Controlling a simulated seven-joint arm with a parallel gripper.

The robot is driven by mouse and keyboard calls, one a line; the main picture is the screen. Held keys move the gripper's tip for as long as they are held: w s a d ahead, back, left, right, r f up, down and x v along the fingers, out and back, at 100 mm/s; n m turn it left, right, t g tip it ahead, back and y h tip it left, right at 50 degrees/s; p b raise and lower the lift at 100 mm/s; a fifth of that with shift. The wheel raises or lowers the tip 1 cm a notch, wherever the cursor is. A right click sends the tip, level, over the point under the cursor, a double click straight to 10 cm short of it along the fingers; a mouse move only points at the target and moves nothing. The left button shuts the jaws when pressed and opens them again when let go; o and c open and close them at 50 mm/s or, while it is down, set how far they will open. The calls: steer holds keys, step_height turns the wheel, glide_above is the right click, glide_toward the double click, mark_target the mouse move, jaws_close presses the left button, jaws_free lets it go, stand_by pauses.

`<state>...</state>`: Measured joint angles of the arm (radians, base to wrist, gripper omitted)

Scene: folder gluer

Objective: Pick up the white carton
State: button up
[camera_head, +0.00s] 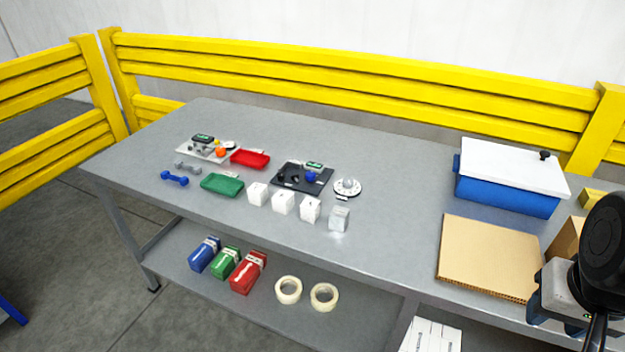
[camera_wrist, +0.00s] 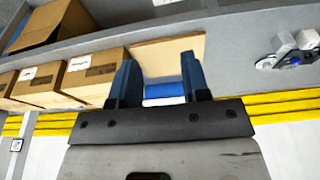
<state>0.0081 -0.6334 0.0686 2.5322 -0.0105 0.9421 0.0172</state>
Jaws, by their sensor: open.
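Several small white cartons stand in a row near the front of the grey table, including one at the left (camera_head: 257,193), one in the middle (camera_head: 283,203) and one farther right (camera_head: 311,209). A greyer, shinier block (camera_head: 339,218) stands at the row's right end. White boxes (camera_head: 430,338) also stand on the lower shelf, cut off by the frame. I cannot tell which one is the task's carton. My gripper (camera_wrist: 160,72) is open and empty in the wrist view, far to the right of the row.
A flat cardboard piece (camera_head: 490,258) and a blue box with white lid (camera_head: 510,180) occupy the table's right side. Red (camera_head: 250,158) and green (camera_head: 222,184) trays lie left. Brown boxes (camera_wrist: 92,75) appear in the wrist view. Yellow rails (camera_head: 350,75) stand behind.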

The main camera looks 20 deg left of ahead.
steer(key=shift+o, duration=0.3)
steer(key=o, duration=0.6)
